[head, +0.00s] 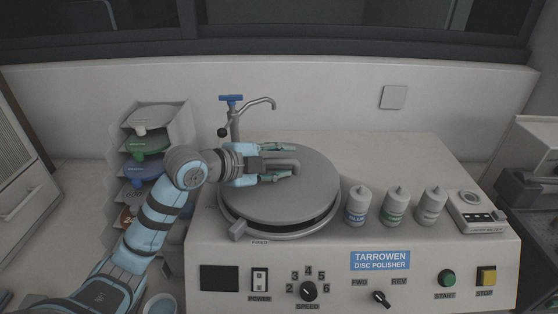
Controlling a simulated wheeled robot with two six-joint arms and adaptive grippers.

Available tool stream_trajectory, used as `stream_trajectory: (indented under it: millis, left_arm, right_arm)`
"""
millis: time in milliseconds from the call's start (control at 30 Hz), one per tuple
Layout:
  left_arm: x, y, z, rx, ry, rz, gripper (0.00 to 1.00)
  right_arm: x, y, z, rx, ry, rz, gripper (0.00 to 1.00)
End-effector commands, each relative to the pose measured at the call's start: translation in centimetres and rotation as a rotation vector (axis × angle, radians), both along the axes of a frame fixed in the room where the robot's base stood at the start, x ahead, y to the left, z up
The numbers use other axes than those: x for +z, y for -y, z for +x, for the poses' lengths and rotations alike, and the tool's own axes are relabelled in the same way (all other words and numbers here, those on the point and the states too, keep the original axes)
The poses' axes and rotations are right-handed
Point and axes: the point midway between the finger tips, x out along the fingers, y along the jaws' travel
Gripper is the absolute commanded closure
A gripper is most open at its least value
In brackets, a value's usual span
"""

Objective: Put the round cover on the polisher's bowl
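The round grey cover (300,199) lies over the polisher's bowl (289,235) and hides its inside. A dark gap shows between the cover's edge and the bowl's rim along the front and right, so I cannot tell whether it sits flush. The cover has a raised grey bar handle (285,162). My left gripper (283,163) reaches in from the left, low over the cover. Its teal fingers are spread, one on the far side and one on the near side of the handle, seemingly apart from it. My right gripper is not in view.
A tap (236,117) with a blue top stands behind the bowl. Several white bottles (394,207) and a small grey device (476,211) stand to its right. A rack of coloured discs (152,143) is at the left. Knobs and buttons line the polisher's front (330,270).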

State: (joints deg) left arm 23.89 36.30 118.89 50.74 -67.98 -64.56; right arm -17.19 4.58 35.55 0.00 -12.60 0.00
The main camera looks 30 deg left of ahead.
Motion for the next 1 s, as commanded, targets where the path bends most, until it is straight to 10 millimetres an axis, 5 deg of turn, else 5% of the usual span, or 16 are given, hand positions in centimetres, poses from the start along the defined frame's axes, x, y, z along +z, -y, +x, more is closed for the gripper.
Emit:
stream_trajectory:
  millis: [233, 600, 1000]
  left_arm:
    - [0.2, -0.5, -0.8, 0.002, -0.002, 0.005, 0.62]
    - [2.5, -2.9, -5.7, 0.008, 0.000, 0.009, 0.62]
    - [2.9, -2.8, -6.4, 0.000, 0.000, -0.001, 0.62]
  right_arm:
    - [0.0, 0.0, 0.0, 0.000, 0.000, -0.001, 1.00]
    - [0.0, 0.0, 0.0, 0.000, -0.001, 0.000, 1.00]
    - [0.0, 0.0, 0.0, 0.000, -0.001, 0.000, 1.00]
